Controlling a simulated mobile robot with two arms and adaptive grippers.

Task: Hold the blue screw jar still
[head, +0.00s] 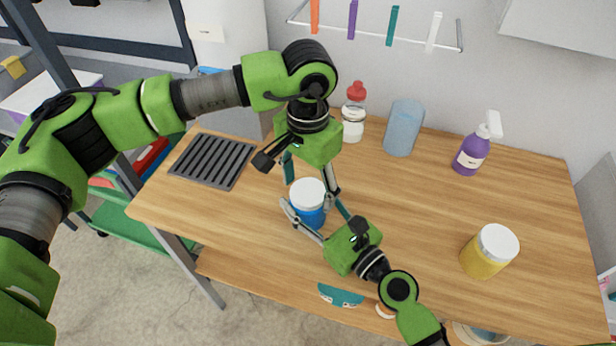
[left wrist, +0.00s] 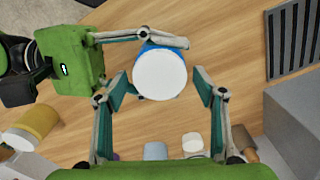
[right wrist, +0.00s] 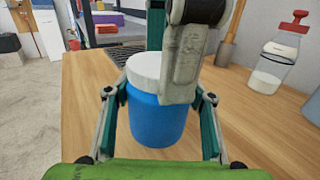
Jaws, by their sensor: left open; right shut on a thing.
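The blue screw jar (head: 311,213) with a white lid (head: 307,192) stands upright on the wooden table (head: 408,208). My right gripper (head: 311,217) is shut on the jar's blue body from the front right, and the right wrist view shows the jar (right wrist: 157,120) between its fingers. My left gripper (head: 312,190) points down above the jar with its fingers apart. In the left wrist view the white lid (left wrist: 160,75) lies ahead of the open left fingers (left wrist: 158,90). The jar's far side is hidden.
A yellow jar with a white lid (head: 484,258) stands at the right. A purple spray bottle (head: 471,155), a bluish cylinder (head: 403,128) and a red-capped bottle (head: 353,115) stand at the back. A dark grooved mat (head: 212,161) lies at the left. The right middle of the table is clear.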

